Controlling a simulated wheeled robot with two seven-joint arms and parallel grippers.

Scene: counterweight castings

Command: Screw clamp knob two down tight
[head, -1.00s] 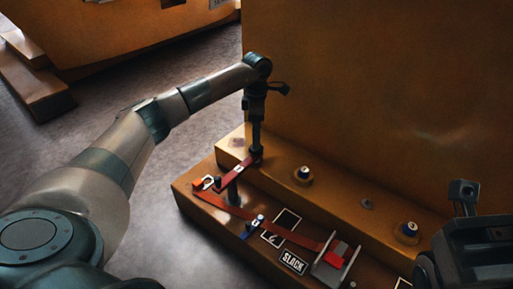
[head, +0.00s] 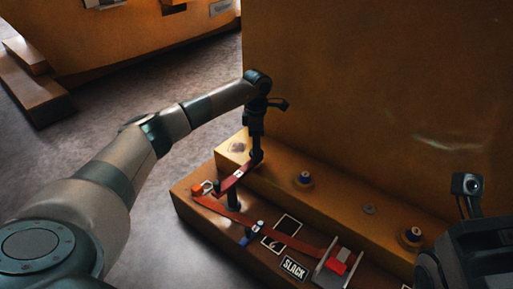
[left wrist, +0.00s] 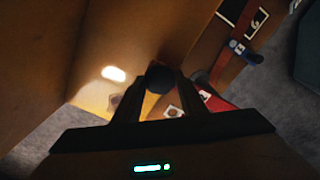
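My left gripper (head: 256,153) points straight down at the left end of the casting's ledge. Its fingers stand on both sides of a dark round knob, seen between the fingertips in the left wrist view (left wrist: 160,77), and appear shut on it. The knob sits at the upper end of a short red bar (head: 236,176). The knob's lower part and the thread are hidden. A dark post (head: 233,193) stands near the bar's lower end. My right gripper is out of view; only part of my right arm shows at lower right.
A red strap (head: 270,231) runs to a buckle (head: 338,266) with a red block. A blue lever (head: 250,233) and a SLACK label (head: 293,268) lie nearby. Two capped studs (head: 303,179) (head: 411,237) stand on the ledge. A tall orange wall (head: 370,90) rises close behind my gripper.

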